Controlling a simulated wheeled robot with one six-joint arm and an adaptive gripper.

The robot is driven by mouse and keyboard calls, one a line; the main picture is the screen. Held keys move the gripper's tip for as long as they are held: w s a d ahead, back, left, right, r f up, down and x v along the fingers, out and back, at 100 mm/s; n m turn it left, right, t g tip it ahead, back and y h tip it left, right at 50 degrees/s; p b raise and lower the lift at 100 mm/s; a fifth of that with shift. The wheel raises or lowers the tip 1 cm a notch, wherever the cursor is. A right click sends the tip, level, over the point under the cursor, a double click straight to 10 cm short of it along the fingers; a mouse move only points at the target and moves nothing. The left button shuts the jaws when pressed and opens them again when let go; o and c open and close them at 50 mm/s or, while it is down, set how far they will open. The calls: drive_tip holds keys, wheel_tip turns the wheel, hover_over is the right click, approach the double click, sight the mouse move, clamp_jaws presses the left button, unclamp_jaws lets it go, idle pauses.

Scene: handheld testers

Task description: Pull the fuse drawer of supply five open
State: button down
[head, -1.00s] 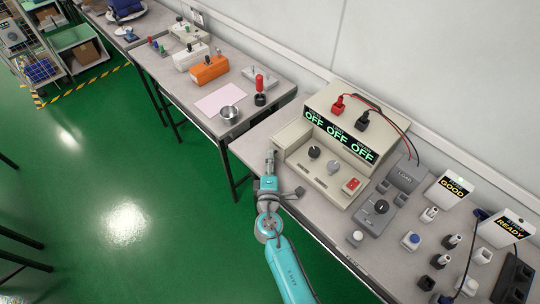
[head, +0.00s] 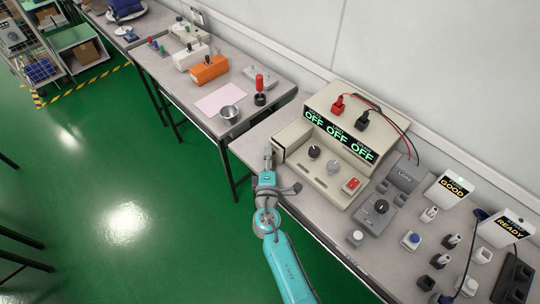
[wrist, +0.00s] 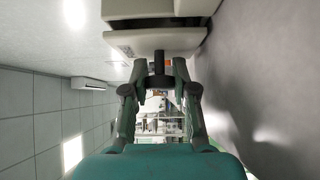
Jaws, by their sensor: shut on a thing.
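The supply (head: 340,125) is a beige unit with three lit OFF displays, on the bench at the right in the head view. The fuse drawer (wrist: 165,42) is a beige block at its left end. In the wrist view a dark band separates the drawer from the housing (wrist: 160,8), so it stands partly out. My gripper (head: 268,153) is at that left end. In the wrist view my gripper (wrist: 158,78) is shut on the drawer's dark handle (wrist: 158,64). The drawer's inside is hidden.
A grey load box (head: 405,174), a grey tester with a knob (head: 377,210) and several small plugs lie to the right. A neighbouring bench (head: 180,90) holds a steel cup (head: 229,113) and an orange box (head: 209,70). Green floor (head: 120,200) is free at the left.

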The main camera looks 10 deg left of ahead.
drive_tip(key=s+a, duration=0.4)
drive_tip(key=s, duration=0.1)
drive_tip(key=c, duration=1.2)
unclamp_jaws()
drive_tip(key=shift+s, duration=0.1)
drive_tip(key=s+d, duration=0.1)
drive_tip(key=s, duration=1)
drive_tip(key=shift+s+d, duration=0.2)
drive_tip(key=shift+s, duration=0.2)
